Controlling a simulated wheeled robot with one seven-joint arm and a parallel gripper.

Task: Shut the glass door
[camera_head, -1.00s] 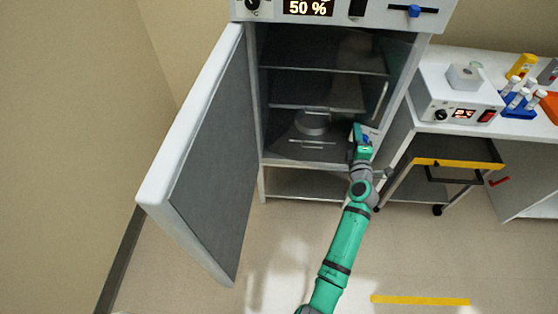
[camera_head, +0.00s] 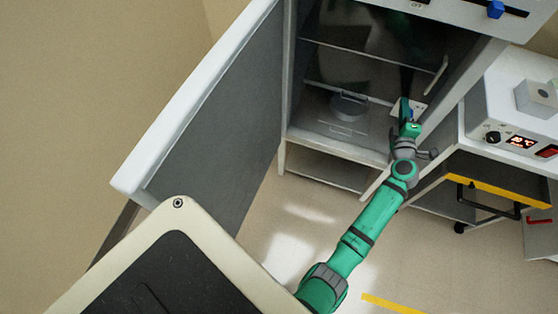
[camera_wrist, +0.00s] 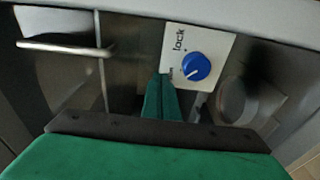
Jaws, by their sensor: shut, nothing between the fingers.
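The cabinet (camera_head: 289,95) has a dark glass door (camera_head: 375,60) across its opening, with shelves and a round dish behind it and reflections on it. I cannot tell whether it is fully shut or slightly ajar. Its bar handle (camera_head: 436,76) is at the right side; it also shows at left in the wrist view (camera_wrist: 65,48). A white lock plate (camera_wrist: 218,50) with a blue knob (camera_wrist: 196,66) is near that side. My gripper (camera_wrist: 163,85) is shut and empty, its fingertips just left of the knob, at or close to the plate; contact is unclear.
A thick white outer door (camera_head: 200,95) with a grey inner face stands wide open to the left. Floor in front is clear.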

